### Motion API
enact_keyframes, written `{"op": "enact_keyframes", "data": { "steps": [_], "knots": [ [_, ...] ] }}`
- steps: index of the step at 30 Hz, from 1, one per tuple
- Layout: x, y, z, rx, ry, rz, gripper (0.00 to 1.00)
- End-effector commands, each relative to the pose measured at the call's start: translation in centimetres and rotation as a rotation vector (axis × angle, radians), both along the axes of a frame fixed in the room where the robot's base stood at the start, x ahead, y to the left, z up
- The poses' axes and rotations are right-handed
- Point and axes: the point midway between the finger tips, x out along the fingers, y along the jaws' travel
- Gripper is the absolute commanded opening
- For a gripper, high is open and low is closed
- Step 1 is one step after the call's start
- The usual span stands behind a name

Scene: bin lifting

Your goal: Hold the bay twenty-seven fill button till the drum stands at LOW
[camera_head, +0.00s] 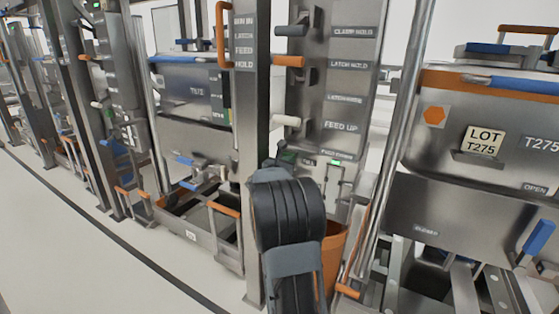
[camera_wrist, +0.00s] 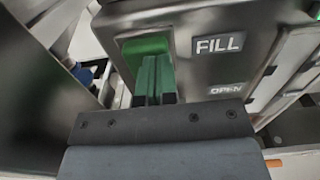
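The green fill button (camera_wrist: 140,46) sits on a grey panel beside a FILL label (camera_wrist: 219,45) in the wrist view. My gripper (camera_wrist: 155,62) is shut, its two green-tipped fingers side by side with nothing between them. The fingertips overlap the button's lower edge and seem to meet it; how far it is pressed I cannot tell. In the head view my arm hides most of the button area. An orange container (camera_head: 335,247), perhaps the drum, stands partly behind my arm. No LOW mark or bay number twenty-seven is readable.
Above the work area, the column carries orange and white handles, with a FEED UP label (camera_head: 340,126). A steel bin (camera_head: 470,130) marked T275 stands at right, behind a bright upright pole (camera_head: 397,130). Clear floor lies at lower left.

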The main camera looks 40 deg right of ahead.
Motion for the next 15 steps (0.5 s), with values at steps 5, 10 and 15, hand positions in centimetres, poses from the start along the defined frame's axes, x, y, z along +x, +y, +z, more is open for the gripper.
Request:
{"op": "enact_keyframes", "data": {
  "steps": [5, 10, 15],
  "knots": [
    [-0.32, -0.91, 0.15, -0.003, -0.005, -0.011, 0.00],
    [-0.35, -1.12, 0.01, 0.001, -0.005, -0.012, 0.00],
    [-0.39, -1.34, -0.11, 0.003, -0.005, -0.013, 0.00]
  ]
}}
